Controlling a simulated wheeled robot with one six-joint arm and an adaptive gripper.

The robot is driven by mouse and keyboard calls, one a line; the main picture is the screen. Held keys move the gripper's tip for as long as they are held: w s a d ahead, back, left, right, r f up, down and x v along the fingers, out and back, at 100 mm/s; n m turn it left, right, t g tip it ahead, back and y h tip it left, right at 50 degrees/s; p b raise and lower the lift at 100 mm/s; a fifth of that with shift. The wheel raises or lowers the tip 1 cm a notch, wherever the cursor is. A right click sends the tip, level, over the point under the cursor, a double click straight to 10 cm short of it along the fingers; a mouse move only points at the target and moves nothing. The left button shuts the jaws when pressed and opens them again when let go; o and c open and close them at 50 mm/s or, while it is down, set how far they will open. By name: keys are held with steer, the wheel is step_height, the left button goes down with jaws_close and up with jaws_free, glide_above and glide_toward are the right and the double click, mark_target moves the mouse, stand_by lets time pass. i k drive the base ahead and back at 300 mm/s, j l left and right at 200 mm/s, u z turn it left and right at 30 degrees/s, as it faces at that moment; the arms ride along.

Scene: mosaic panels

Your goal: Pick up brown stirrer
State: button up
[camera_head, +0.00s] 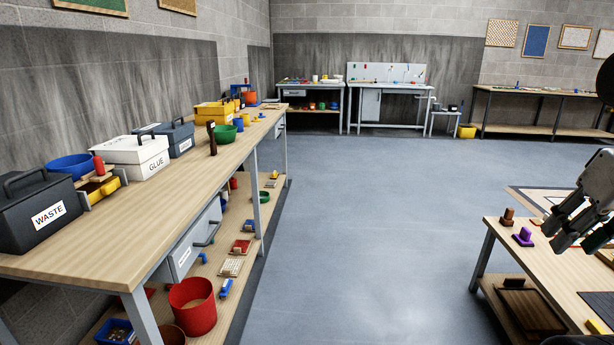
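A tall dark brown upright piece (212,138), which looks like the brown stirrer, stands on the long wooden bench (165,178) at left, near a green bowl. A smaller brown piece with a knob (508,217) stands on the low table (545,277) at right; I cannot tell its exact kind. My gripper (572,240) is at the right edge, over the low table and far from the bench. Its fingers point down and look apart, with nothing seen between them.
A green bowl (225,134), white glue box (138,155), grey box (180,138) and dark waste box (40,215) stand on the bench. A purple piece (523,237) is on the low table. The blue floor (370,220) between bench and table is clear.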

mark_target(210, 125)
steer(key=i, duration=0.8)
steer(key=i+u, duration=0.15)
steer(key=i, duration=0.65)
steer(key=i+u, duration=0.45)
steer(key=i+l+u, duration=0.25)
steer(key=u, duration=0.2)
steer(key=i+l+u, duration=0.3)
steer(key=u, duration=0.15)
steer(key=i+l+u, duration=0.3)
steer(key=u, duration=0.2)
steer(key=i+l+u, duration=0.55)
steer(key=l+u, duration=0.4)
